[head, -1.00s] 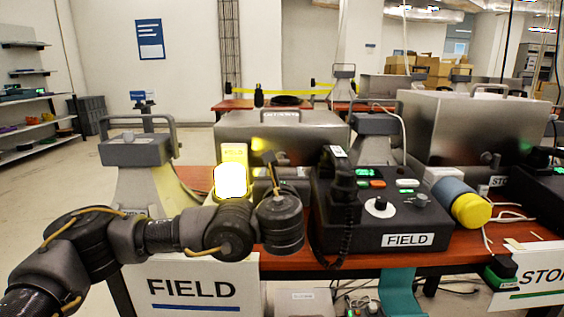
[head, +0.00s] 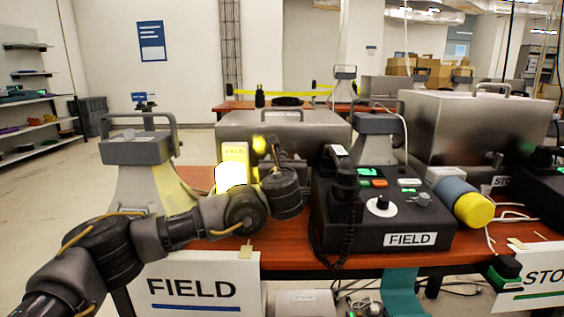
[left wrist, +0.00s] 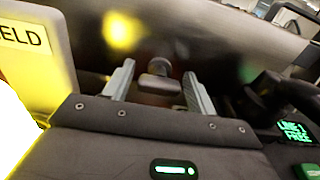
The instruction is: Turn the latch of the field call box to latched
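The field call box (head: 230,125) is a large brushed-metal case with a top handle, at the back of the red-brown table behind the FIELD phone. My left gripper (head: 270,152) is in front of its front face; the arm partly hides that face. In the left wrist view the metal face (left wrist: 220,35) fills the top. The fingers are apart, one on each side of the knob; contact is not clear. The latch's exact angle is hard to tell. My right gripper is not in view.
A black FIELD phone console (head: 385,215) with a corded handset stands right of my gripper. A yellow-capped cylinder (head: 465,200) lies right of the console.

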